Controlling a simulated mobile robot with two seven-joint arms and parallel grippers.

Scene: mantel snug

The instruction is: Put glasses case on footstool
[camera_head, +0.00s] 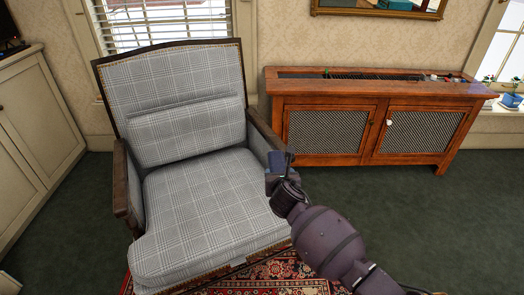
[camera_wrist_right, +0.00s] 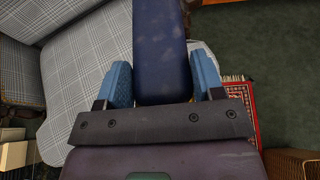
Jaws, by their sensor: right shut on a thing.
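My right gripper (camera_head: 279,172) is raised beside the right arm of the plaid armchair. It is shut on a dark blue, long, flat-sided thing, which looks like the glasses case (camera_wrist_right: 161,50). In the right wrist view the case stands out between the two blue fingers of the gripper (camera_wrist_right: 162,88). In the head view the case (camera_head: 277,160) is small and partly hidden by the gripper. I cannot make out a footstool for certain in either view. My left gripper is not in view.
The plaid armchair (camera_head: 200,205) stands at left with an empty seat. A red patterned rug (camera_head: 285,268) lies in front of it. A wooden cabinet (camera_head: 375,120) with mesh doors stands by the wall at right. Green floor (camera_head: 420,215) at right is clear.

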